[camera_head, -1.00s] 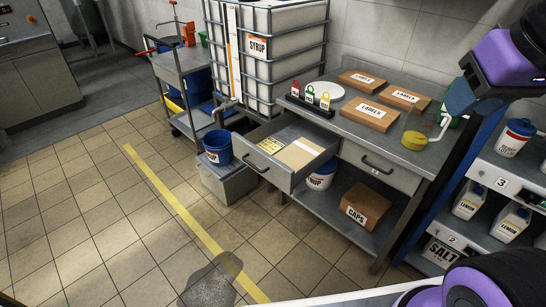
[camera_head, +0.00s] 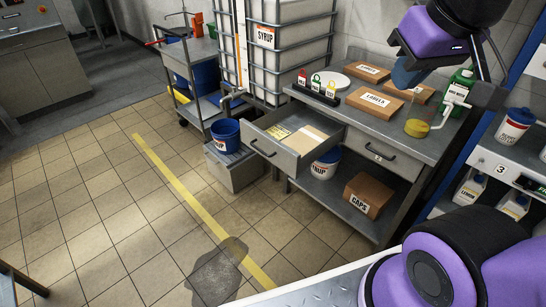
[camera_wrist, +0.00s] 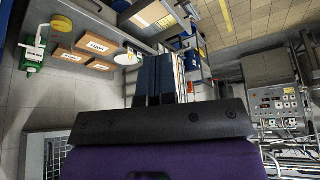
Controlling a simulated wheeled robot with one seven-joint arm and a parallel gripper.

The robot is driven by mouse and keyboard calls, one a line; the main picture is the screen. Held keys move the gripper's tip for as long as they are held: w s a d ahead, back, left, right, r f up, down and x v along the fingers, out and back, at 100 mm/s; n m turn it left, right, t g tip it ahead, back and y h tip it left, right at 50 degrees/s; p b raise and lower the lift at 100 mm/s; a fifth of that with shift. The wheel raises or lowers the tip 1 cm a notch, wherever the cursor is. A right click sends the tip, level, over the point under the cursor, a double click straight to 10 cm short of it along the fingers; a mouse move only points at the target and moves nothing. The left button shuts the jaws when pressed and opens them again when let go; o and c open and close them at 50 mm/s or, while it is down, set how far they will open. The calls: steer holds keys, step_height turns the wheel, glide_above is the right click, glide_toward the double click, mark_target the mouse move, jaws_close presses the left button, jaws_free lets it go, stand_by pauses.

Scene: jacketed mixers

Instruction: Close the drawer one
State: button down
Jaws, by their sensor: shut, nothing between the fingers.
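The open drawer (camera_head: 283,158) sticks out of the left side of the steel workbench (camera_head: 393,127). It holds a yellow label sheet and a tan board, and has a dark bar handle (camera_head: 262,149) on its front. The drawer also shows at the top of the wrist view (camera_wrist: 152,14). A second drawer (camera_head: 378,157), to its right, is closed. My gripper (camera_head: 408,78) is above the right part of the bench, apart from the open drawer. In the wrist view its dark blue fingers (camera_wrist: 160,72) are together and empty.
Cardboard boxes (camera_head: 376,103), a lock rack (camera_head: 318,95) and a green pump bottle (camera_head: 459,88) stand on the bench. A blue bucket (camera_head: 226,135) sits left of the drawer. A dark wet patch (camera_head: 219,272) lies on the otherwise open floor in front. Shelves (camera_head: 480,179) stand at right.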

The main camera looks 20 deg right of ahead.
steer(key=w+a+f+n+g+h, duration=0.2)
steer(key=w+f+n+h, duration=0.1)
steer(key=w+f, duration=0.5)
steer(key=w+a+f+n+g+h, duration=0.15)
steer(key=w+f+n+h, duration=0.3)
steer(key=w, duration=0.65)
steer(key=w+a+f+n+g+h, duration=0.1)
steer(key=w+f+n+g+h, duration=0.15)
steer(key=w+f, duration=0.55)
steer(key=w+a+f+n+t+h, duration=0.1)
steer(key=w+a+f+n+h, duration=0.2)
steer(key=f, duration=0.6)
steer(key=w+a+f+n+t+h, duration=0.2)
steer(key=w+a+f+n, duration=0.15)
steer(key=f, duration=0.45)
steer(key=n+t+h, duration=0.1)
steer(key=n+t, duration=0.5)
steer(key=n, duration=0.1)
glide_toward(290, 168)
steer(key=x, duration=0.7)
steer(key=shift+w+d, duration=0.1)
steer(key=shift+d, duration=0.15)
steer(key=shift+d, duration=0.15)
